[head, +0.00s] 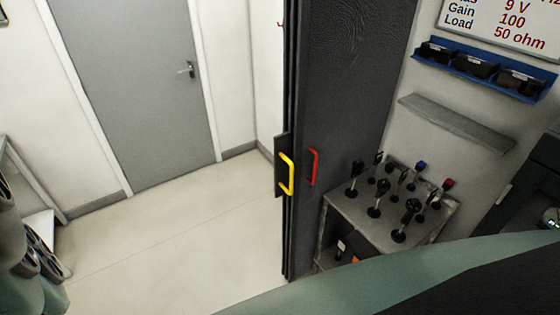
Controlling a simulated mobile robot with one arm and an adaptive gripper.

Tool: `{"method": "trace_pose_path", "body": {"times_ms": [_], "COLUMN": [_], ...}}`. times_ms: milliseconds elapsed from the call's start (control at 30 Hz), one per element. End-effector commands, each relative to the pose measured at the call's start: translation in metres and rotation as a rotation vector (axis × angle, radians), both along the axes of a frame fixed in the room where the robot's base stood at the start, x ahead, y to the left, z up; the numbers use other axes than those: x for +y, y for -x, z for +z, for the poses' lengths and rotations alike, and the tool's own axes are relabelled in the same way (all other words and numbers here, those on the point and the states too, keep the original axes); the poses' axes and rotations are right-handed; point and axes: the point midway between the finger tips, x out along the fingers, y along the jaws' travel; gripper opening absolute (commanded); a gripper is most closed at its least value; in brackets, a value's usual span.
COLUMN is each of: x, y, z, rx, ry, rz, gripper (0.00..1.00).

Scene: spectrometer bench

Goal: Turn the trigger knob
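I cannot pick out a trigger knob for certain. At the right edge, a dark instrument (527,197) is cut off by the frame, and a small pale round part (551,217) shows on it. Whether this part is a knob I cannot tell. My gripper is not in view. A large green and black shape at the lower right covers what lies below the instrument.
A tall dark panel (345,85) with a yellow handle (288,174) and a red handle (313,167) stands mid-frame. Right of it, a grey cart (345,213) bears several black posts. A shelf (457,122) and blue rack (484,75) hang above. Floor (190,225) at left is clear before a grey door (135,90).

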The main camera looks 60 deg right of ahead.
Motion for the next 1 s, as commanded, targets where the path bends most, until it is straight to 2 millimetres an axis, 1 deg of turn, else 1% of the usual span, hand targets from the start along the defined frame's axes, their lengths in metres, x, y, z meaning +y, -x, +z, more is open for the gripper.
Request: {"method": "trace_pose_path", "body": {"times_ms": [100, 133, 600, 700, 1000], "x": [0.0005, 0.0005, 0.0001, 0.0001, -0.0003], "y": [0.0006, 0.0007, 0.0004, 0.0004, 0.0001], "z": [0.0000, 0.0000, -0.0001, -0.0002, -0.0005], "rx": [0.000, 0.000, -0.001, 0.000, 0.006], "ry": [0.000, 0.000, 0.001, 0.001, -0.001], "rz": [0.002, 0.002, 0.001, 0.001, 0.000], "gripper": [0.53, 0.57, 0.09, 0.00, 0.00]}}
